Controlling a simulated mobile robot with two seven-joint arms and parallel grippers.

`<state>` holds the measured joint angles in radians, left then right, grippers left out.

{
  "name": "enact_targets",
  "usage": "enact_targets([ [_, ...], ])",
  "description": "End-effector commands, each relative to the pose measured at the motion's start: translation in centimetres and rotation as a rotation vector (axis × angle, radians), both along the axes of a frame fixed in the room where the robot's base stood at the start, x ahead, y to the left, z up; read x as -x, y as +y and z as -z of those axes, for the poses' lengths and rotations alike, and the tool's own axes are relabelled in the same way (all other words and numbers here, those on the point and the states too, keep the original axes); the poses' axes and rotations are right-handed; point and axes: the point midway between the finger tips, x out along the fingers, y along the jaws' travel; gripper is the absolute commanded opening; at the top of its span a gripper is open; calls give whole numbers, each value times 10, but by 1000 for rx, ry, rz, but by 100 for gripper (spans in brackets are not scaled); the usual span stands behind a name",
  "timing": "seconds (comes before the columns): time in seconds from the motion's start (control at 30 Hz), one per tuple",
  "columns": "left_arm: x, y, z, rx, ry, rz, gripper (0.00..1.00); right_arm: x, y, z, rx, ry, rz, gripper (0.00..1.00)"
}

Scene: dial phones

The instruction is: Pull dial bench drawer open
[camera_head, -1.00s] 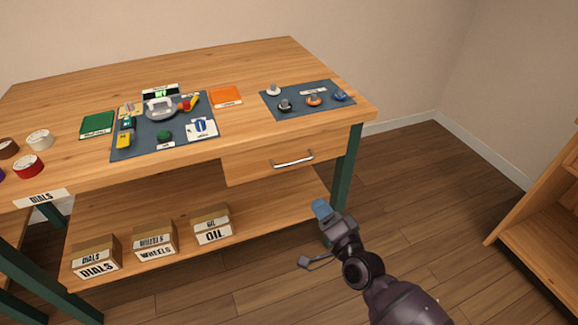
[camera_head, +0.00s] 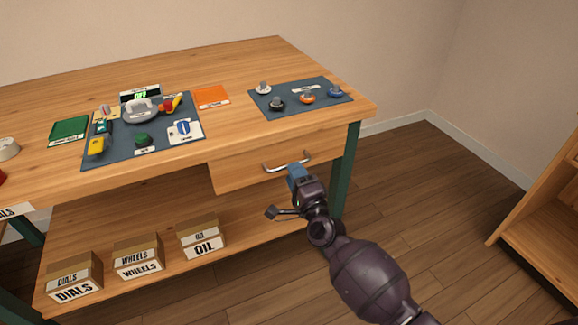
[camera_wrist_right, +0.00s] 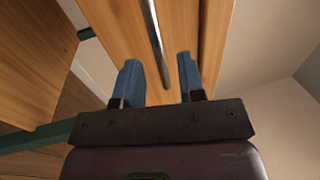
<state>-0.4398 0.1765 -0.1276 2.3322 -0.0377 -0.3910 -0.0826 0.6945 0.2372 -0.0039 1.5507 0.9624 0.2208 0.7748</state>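The bench drawer (camera_head: 235,174) is a wooden front under the right part of the bench top, and it looks closed. Its silver bar handle (camera_head: 272,170) is partly covered by my right gripper (camera_head: 296,172) in the head view. In the right wrist view, my right gripper (camera_wrist_right: 160,75) has two blue fingers spread apart with an empty gap. The handle (camera_wrist_right: 154,35) lies just beyond the fingertips there, roughly in line with the gap, and I see no contact. My left gripper is not in view.
The bench top (camera_head: 225,65) bears a mat (camera_head: 160,155) with phone parts and a smaller mat (camera_head: 325,103) with several dials. Labelled boxes, such as the oil box (camera_head: 203,243), stand on the lower shelf. A green leg (camera_head: 345,170) stands right of the drawer. Open floor lies in front.

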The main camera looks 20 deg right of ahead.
Motion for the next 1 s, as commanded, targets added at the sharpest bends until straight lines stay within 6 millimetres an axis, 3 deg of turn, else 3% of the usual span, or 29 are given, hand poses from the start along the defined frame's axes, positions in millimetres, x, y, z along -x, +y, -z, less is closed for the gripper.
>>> enact_targets([
  [0.3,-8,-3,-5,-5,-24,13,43,-30,1,-4,0,2,0,36],
  [0.67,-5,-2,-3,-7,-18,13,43,-34,1,-6,1,1,-1,36],
  [0.9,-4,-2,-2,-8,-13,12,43,-34,1,-6,1,1,-1,1],
  [1.0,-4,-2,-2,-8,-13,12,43,-34,1,-6,1,1,-1,0],
])
